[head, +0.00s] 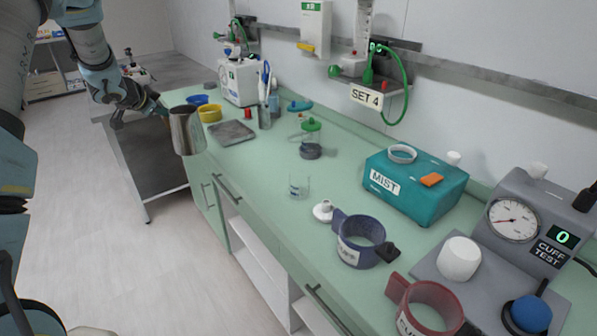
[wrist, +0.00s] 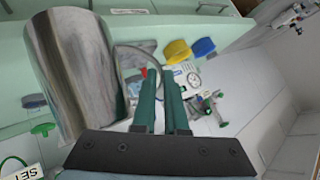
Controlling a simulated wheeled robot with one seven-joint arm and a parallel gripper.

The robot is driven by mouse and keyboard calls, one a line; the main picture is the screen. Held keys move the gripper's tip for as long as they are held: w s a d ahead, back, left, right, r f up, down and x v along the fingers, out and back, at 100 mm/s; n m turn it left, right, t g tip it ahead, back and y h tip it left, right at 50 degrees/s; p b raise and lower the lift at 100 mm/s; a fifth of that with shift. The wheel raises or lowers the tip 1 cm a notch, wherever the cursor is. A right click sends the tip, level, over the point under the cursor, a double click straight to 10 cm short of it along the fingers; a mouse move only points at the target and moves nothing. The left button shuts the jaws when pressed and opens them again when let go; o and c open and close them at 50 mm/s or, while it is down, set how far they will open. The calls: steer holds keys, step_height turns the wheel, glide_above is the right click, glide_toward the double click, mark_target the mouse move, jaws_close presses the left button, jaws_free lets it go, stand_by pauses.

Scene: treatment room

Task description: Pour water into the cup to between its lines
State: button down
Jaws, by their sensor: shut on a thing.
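The metal jug (head: 186,131) is held up at the left, near the front edge of the counter, and looks roughly upright. My gripper (head: 161,110) is shut on its handle side. In the wrist view the jug (wrist: 74,72) fills the left and my gripper's fingers (wrist: 166,92) are close together beside it. I cannot see inside the jug. The small clear cup (head: 299,187) stands on the green counter (head: 262,172), apart from the jug, to its right in the head view. It has faint markings, and I cannot tell its water level.
A green-lidded jar (head: 311,140) and a grey tray (head: 232,132) stand behind the cup. A white knobbed piece (head: 323,211), a blue cuff (head: 360,240) and the teal MIST box (head: 415,187) lie to its right.

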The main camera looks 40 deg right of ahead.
steer(key=s+d+r+m+g+h+p, duration=0.1)
steer(key=s+d+r+m+g, duration=0.2)
steer(key=d, duration=0.7)
steer(key=s+d+r+m+g+h+p, duration=0.1)
steer(key=s+d+m+g+h+p, duration=0.3)
steer(key=d, duration=0.6)
steer(key=s+d+r+m+g+y, duration=0.2)
steer(key=s+d+m, duration=0.3)
steer(key=s+d, duration=1)
steer(key=shift+s+r+m+g+y+p, duration=0.2)
steer(key=shift+r+m+g+y+p, duration=0.15)
steer(key=shift+g, duration=0.35)
steer(key=shift+a+r, duration=0.1)
steer(key=shift+r, duration=0.05)
